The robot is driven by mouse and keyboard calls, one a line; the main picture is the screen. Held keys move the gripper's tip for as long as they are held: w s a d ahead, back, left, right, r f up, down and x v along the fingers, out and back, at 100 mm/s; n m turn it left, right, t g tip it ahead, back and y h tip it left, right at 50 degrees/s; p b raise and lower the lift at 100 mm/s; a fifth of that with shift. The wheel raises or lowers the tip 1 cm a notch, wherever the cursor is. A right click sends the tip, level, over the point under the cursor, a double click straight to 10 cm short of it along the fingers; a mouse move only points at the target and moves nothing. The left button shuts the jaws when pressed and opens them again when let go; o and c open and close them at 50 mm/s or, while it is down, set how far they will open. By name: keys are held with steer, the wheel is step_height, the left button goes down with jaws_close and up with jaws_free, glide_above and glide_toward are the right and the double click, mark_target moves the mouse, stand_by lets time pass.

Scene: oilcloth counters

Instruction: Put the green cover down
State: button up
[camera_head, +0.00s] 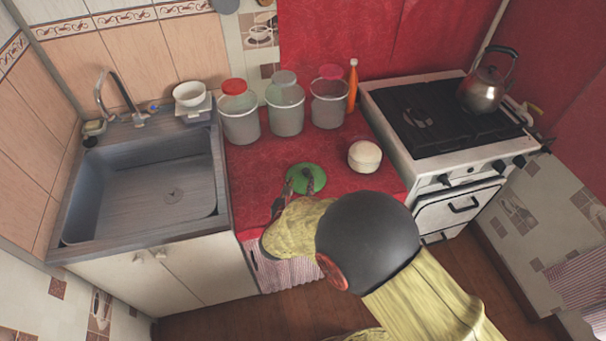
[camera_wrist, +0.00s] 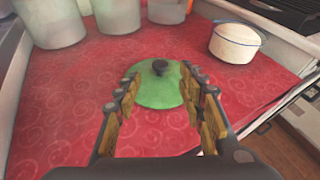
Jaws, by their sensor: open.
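The green cover (camera_head: 306,178) is a round lid with a dark knob. It lies on the red oilcloth counter (camera_head: 262,165), in front of the jars. In the wrist view the green cover (camera_wrist: 158,88) lies ahead, with its near part between my open fingers. My gripper (camera_wrist: 163,90) is open, with its fingers spread to either side of the cover and nothing clamped between them. In the head view my gripper (camera_head: 286,188) shows at the cover's left front edge, partly hidden by my arm. Whether the fingers touch the cover I cannot tell.
Jars with a red lid (camera_head: 240,112), a grey lid (camera_head: 285,103) and a pink lid (camera_head: 329,97) line the back. A white pot (camera_head: 365,156) stands right of the cover. An orange bottle (camera_head: 352,86), the stove (camera_head: 440,120) and the sink (camera_head: 150,185) flank the counter.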

steer(key=shift+v, duration=1.3)
steer(key=w+a+r+n+g+y, duration=0.1)
steer(key=w+r+n+y, duration=0.25)
steer(key=r+n, duration=0.75)
steer(key=s+d+r+n+g+y, duration=0.1)
steer(key=s+d+r+n, duration=0.15)
steer(key=r+n, duration=0.2)
steer(key=s+d+r+n+g+y, duration=0.1)
steer(key=s+r+n+y, duration=0.1)
steer(key=s+r+n, duration=0.3)
steer(key=s+d+r+n+g+h, duration=0.2)
steer(key=s+d+n, duration=0.6)
steer(key=s, duration=0.3)
steer(key=s+d+r+n+g+h, duration=0.2)
steer(key=s+d+r+n+g, duration=0.1)
steer(key=s+d+n, duration=0.6)
steer(key=s+d, duration=0.2)
steer(key=s, duration=0.1)
steer(key=shift+d+r, duration=0.2)
steer(key=shift+r, duration=0.05)
